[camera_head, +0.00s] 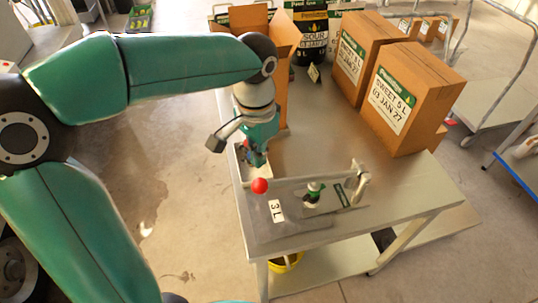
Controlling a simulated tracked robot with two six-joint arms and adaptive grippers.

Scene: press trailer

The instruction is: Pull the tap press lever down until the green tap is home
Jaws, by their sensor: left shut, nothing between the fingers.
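The tap press lever (310,179) is a pale metal bar that lies nearly level across the near part of the steel table. Its red ball knob (260,186) is at the left end, and its right end meets an upright metal post (357,184). The green tap (314,187) shows under the middle of the lever; I cannot tell how deep it sits. My left gripper (257,158) points down just behind the knob. It is shut and empty, apart from the knob in the picture. My right gripper is out of view.
Two cardboard boxes (437,85) with "SWEET 5 L" labels stand at the table's right. An open carton (285,40) and a dark "SOUR" drum (311,50) are behind my arm. A "3 L" label (276,210) lies near the press. A yellow bucket (287,263) is below the table.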

